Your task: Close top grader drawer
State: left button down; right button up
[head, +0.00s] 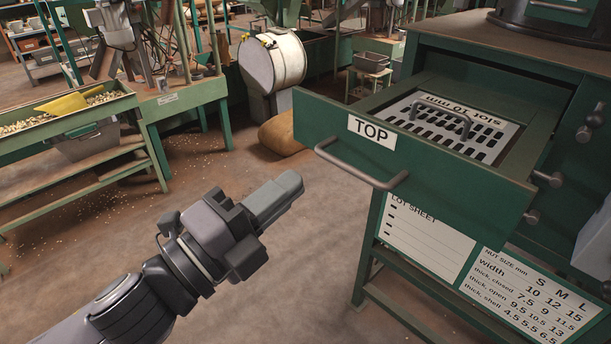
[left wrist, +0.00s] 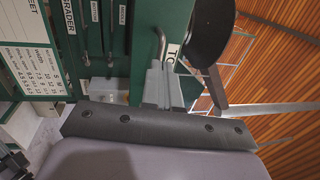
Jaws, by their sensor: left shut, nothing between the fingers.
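The top grader drawer (head: 420,185) is pulled out of the green grader cabinet (head: 565,70). Its green front bears a white TOP label (head: 371,131) and a grey bar handle (head: 362,165). A slotted tray marked "slot 10 mm" (head: 443,130) with its own handle lies inside. My left gripper (head: 292,186) is shut and empty. In the head view it is left of and below the drawer handle, with a visible gap. In the left wrist view, the shut fingers (left wrist: 164,82) point toward the green drawer front (left wrist: 144,45), part of whose label shows.
A lot sheet (head: 425,238) and a nut size chart (head: 530,295) hang below the drawer. Cabinet knobs (head: 547,179) stick out at right. A sack (head: 284,134) lies on the floor behind. A nut-filled bench (head: 70,125) stands at left. The floor between is clear apart from scattered bits.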

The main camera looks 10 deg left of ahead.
pick_arm(q)
jog(key=shift+p+x, duration=0.6)
jog(key=shift+x, duration=1.5)
pick_arm(e)
jog(key=shift+r, duration=0.5)
